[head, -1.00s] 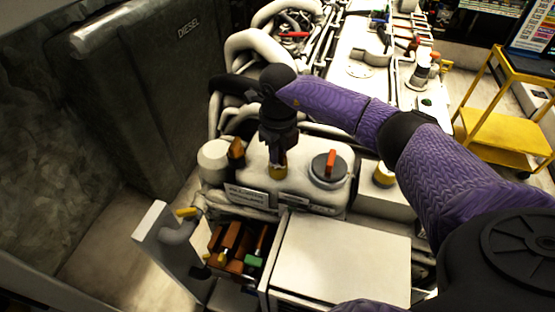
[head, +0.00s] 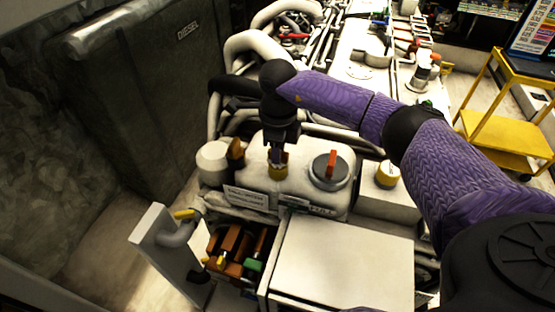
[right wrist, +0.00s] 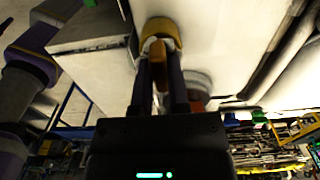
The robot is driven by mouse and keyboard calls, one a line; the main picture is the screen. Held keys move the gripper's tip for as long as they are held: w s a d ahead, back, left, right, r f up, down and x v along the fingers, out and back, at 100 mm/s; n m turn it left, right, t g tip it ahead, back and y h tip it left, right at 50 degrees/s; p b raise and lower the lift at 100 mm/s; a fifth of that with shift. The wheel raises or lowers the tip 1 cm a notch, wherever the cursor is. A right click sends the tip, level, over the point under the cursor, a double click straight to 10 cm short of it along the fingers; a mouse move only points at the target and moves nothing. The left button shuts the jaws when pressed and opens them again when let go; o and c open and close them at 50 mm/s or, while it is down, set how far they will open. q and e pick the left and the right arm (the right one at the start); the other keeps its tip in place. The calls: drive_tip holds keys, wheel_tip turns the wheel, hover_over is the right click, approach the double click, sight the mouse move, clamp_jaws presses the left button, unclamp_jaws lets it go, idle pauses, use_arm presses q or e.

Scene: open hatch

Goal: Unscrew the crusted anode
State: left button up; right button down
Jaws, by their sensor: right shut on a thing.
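The anode (head: 278,173) is a yellow brass-coloured plug standing on top of the white tank. My right gripper (head: 279,158) points straight down over it, with its fingertips at the plug. In the right wrist view, my right gripper (right wrist: 160,85) has its two dark fingers closed on both sides of a brown-orange stem, in front of the yellow collar (right wrist: 168,28). Pale, crust-like material shows around the stem. Whether the plug has lifted from the tank cannot be told. My left gripper is not in view.
On the tank (head: 255,180), a grey cap with a red handle (head: 331,168) stands right of the anode, and a brown-orange fitting (head: 236,150) left of it. Another yellow-topped fitting (head: 387,174) is further right. An open box with brown parts (head: 236,250) lies in front.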

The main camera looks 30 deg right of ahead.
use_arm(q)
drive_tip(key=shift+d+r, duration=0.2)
use_arm(e)
drive_tip(key=shift+r, duration=0.25)
drive_tip(key=shift+r+p, duration=0.2)
drive_tip(key=shift+p, duration=0.15)
drive_tip(key=shift+r+p, duration=1.55)
drive_tip(key=shift+r, duration=0.4)
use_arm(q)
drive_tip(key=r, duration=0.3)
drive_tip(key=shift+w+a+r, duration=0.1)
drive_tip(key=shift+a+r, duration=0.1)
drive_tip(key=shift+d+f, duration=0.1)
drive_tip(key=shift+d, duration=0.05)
use_arm(e)
drive_tip(key=shift+f, duration=0.15)
